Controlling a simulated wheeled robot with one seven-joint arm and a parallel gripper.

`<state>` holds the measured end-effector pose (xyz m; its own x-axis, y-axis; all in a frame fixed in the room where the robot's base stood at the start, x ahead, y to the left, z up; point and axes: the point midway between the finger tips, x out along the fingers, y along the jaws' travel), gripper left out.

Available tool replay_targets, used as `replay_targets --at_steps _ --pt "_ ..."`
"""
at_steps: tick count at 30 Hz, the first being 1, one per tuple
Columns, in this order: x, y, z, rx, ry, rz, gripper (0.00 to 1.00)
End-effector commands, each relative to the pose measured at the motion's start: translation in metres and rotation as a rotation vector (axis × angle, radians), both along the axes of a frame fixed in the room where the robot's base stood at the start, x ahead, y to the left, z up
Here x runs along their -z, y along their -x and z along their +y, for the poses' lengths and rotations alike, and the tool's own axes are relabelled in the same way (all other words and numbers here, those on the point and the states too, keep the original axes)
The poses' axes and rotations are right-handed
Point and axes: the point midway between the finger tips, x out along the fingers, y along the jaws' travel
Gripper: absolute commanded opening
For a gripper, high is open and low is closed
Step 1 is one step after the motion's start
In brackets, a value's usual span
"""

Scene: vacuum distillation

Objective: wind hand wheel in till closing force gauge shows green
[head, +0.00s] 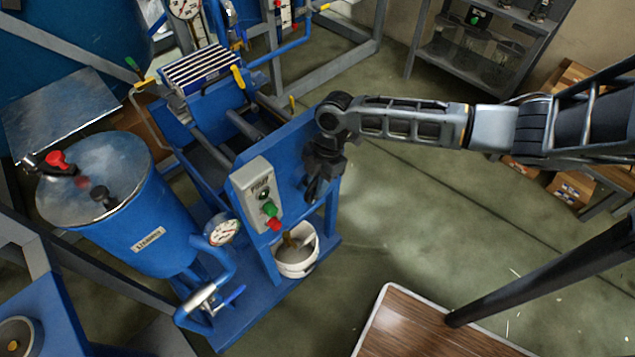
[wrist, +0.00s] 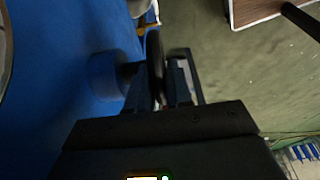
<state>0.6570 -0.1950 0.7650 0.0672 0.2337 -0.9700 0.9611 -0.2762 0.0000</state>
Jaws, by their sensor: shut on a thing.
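The hand wheel (wrist: 155,62) shows edge-on as a dark, thin disc in the wrist view, on a blue hub at the blue end plate (head: 290,150). My gripper (wrist: 160,80) is shut on its rim, with one finger on each side. In the head view my gripper (head: 318,172) is at the right face of the end plate and hides most of the wheel. A round white gauge (head: 222,232) faces up near the steamer's foot. Another gauge (head: 185,8) is cut by the top edge. I cannot tell which is the closing force gauge, and no green reading is legible.
A grey control box (head: 257,193) with green and red buttons is on the press beside my gripper. A white bucket (head: 297,262) stands below. The blue steamer drum (head: 125,215) is at left, a wooden-topped table (head: 430,325) in front. The floor right of the press is clear.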

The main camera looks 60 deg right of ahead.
Motion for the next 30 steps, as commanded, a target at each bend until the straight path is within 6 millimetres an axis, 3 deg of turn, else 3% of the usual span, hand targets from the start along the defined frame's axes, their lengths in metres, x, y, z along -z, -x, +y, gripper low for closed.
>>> replay_targets --at_steps 7,16,30 --pt "0.0 0.0 0.0 0.0 0.001 0.0 0.4" --pt "-0.004 0.0 -0.001 0.0 0.001 -0.001 0.4" --pt "-0.067 0.004 -0.017 -0.001 0.002 -0.001 0.4"
